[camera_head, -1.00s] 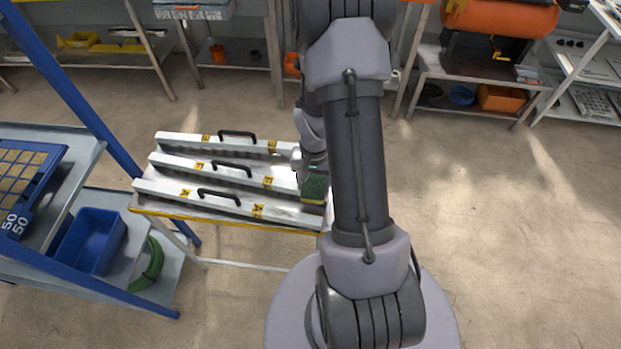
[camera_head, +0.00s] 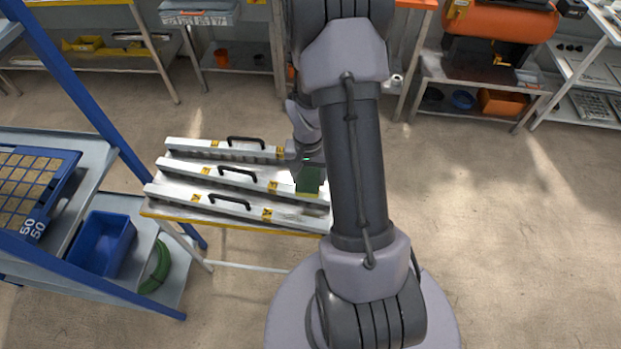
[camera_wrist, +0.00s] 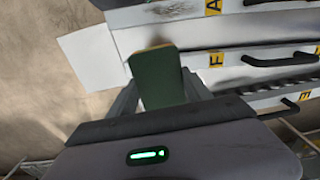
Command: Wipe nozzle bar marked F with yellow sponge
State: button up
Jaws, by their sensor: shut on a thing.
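My gripper (camera_wrist: 160,84) is shut on the sponge (camera_wrist: 156,68), which shows a dark green face and a thin yellow edge. In the head view the sponge (camera_head: 309,181) is over the right end of the middle bar, with my gripper (camera_head: 309,163) above it. Nozzle bar F (camera_wrist: 240,66) is a white bar with a black handle and a yellow F label, between bars A and E. It is the middle bar (camera_head: 205,174) in the head view. Dark smudges show on it near the sponge. I cannot tell whether the sponge touches it.
Bar A (camera_head: 170,194) lies in front and bar E (camera_head: 190,146) behind, parallel on a low yellow-edged stand (camera_head: 240,225). Their handles stick up. A blue-framed shelf with a blue bin (camera_head: 102,245) stands left. Open floor lies right.

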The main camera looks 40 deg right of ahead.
jog(key=shift+r+p, duration=1.05)
jog(key=shift+r, duration=0.7)
